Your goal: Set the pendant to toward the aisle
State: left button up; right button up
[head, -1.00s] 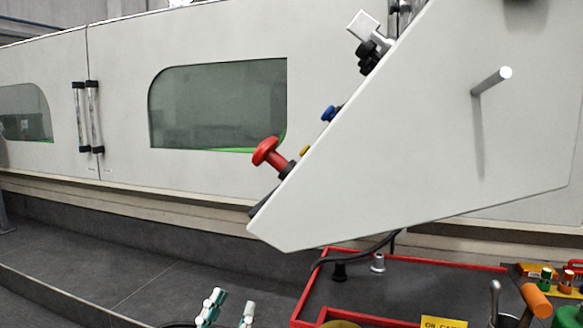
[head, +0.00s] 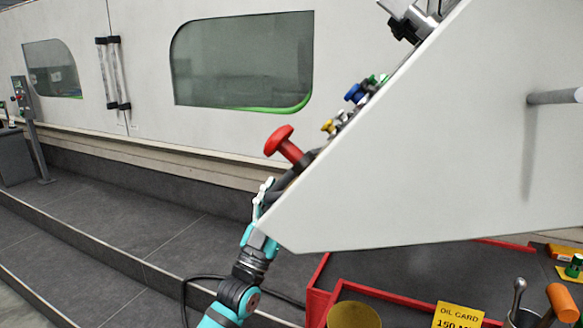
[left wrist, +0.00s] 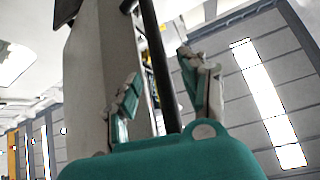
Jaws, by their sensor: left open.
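The pendant (head: 420,150) is a large pale-grey wedge-shaped control box at the right of the head view. Its sloping panel, facing left, carries a red mushroom button (head: 283,142) and small yellow, blue and green controls. A dark bar (head: 291,178) runs along its lower edge. My left gripper (head: 264,193) is at the pendant's lower left corner, close to that bar. In the left wrist view its two fingers (left wrist: 163,90) are open, with a dark bar (left wrist: 161,65) passing between them. Whether they touch it I cannot tell. My right gripper is not in view.
A red-edged dark tray top (head: 400,270) lies below the pendant, with a brass-coloured cup (head: 353,315), a yellow oil card (head: 458,316) and an orange-handled tool (head: 565,303). The windowed machine wall (head: 145,70) stands behind.

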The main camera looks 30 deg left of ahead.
aim_at(291, 174)
pick_arm(q)
jog(key=p+x, duration=0.1)
jog(key=x, duration=0.4)
grip_shut()
dwell(0.4)
